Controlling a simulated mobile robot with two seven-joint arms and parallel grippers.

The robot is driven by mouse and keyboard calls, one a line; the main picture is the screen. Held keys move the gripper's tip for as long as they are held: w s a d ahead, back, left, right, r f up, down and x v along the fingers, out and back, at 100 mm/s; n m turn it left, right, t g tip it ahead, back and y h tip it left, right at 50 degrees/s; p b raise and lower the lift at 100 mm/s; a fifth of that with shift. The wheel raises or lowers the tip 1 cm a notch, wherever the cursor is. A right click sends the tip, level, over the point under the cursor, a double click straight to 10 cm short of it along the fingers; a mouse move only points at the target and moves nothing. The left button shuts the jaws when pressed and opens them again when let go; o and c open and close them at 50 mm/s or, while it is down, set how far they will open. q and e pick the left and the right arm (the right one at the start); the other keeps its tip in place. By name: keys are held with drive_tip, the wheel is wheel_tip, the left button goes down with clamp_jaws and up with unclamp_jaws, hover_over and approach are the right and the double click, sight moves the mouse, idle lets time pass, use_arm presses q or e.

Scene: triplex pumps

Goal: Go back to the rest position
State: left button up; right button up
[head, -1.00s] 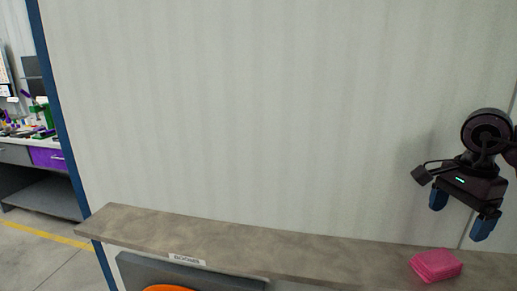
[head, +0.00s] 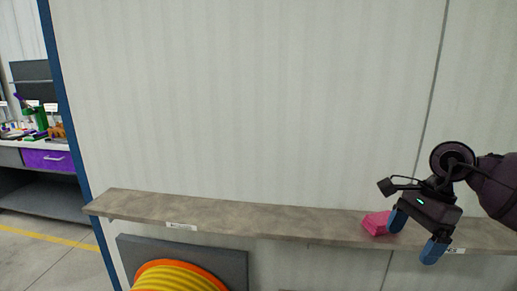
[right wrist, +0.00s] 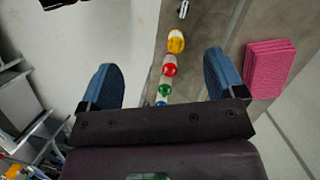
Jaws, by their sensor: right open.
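My right gripper (head: 415,236) is on the right of the head view, its two blue fingers spread apart and pointing down. Nothing is between the fingers there. It is in front of a wall shelf (head: 270,217), close to its right part. In the right wrist view the same gripper (right wrist: 163,82) is open and empty, and a pink stack (right wrist: 268,68) lies beside its right finger. In the head view the pink stack (head: 375,222) rests on the shelf just left of the fingers. My left gripper is not in view.
An orange and yellow coil (head: 178,277) is below the shelf. A workbench (head: 40,158) with a purple drawer stands at far left. The right wrist view shows a row of small coloured pieces (right wrist: 169,70) between the fingers, their distance unclear. The shelf's left part is bare.

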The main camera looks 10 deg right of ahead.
drive_tip(key=s+a+f+m+t+y, duration=0.1)
drive_tip(key=a+f+m+t+y, duration=0.1)
drive_tip(key=a+f+m+y, duration=0.35)
drive_tip(key=s+a+f+m+t+y, duration=0.1)
drive_tip(key=a+f+m+y, duration=0.2)
drive_tip(key=a+m+y, duration=0.45)
drive_tip(key=s+d+f+m+t+h, duration=0.2)
drive_tip(key=f+m+t+h, duration=0.45)
drive_tip(key=m, duration=0.85)
drive_tip(key=s+d+f+m+t+h, duration=0.2)
drive_tip(key=f+m+t+h, duration=0.45)
drive_tip(key=m, duration=0.75)
drive_tip(key=s+f+m+g+h, duration=0.3)
drive_tip(key=s+f+m+g, duration=0.1)
drive_tip(key=s+f+m, duration=0.7)
wheel_tip(320, 180, down, 3)
drive_tip(key=shift+d+f+g+h, duration=0.1)
drive_tip(key=shift+d+g+h, duration=0.1)
drive_tip(key=shift+g+h, duration=0.1)
